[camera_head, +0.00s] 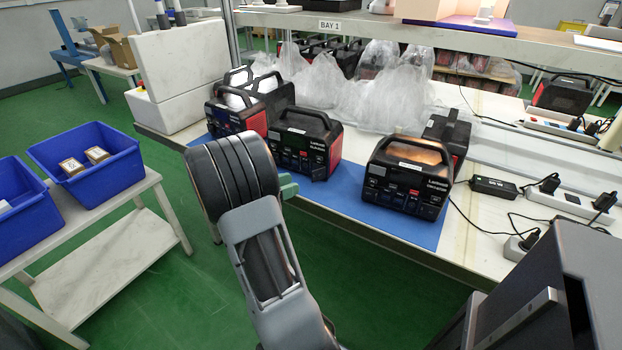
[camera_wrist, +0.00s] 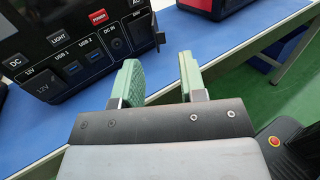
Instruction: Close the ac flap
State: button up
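The power station (camera_head: 305,147) facing my gripper is a black box with red side panels and a top handle; its front panel (camera_wrist: 75,50) fills the upper left of the wrist view. The AC flap (camera_wrist: 159,38) seems to be the small dark tab standing out at the panel's right edge, near the "AC" label. In the head view it seems to show as a dark piece (camera_head: 319,173) at the lower right front. My gripper (camera_wrist: 158,60) is open, its green fingers apart and empty, just in front of the flap. In the head view mostly one green fingertip (camera_head: 288,187) shows.
Another power station (camera_head: 408,178) stands to the right on the blue mat (camera_head: 385,222), and others (camera_head: 237,108) stand to the left. Plastic bags (camera_head: 355,95) lie behind. Chargers and cables (camera_head: 495,188) lie at right. Blue bins (camera_head: 85,165) stand on a side table at left.

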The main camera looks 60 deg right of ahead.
aim_at(313, 176)
jog(key=x, duration=0.7)
jog(key=shift+s+d+b, duration=0.1)
jog(key=shift+b, duration=0.25)
grip_shut()
jog(key=shift+r, duration=0.1)
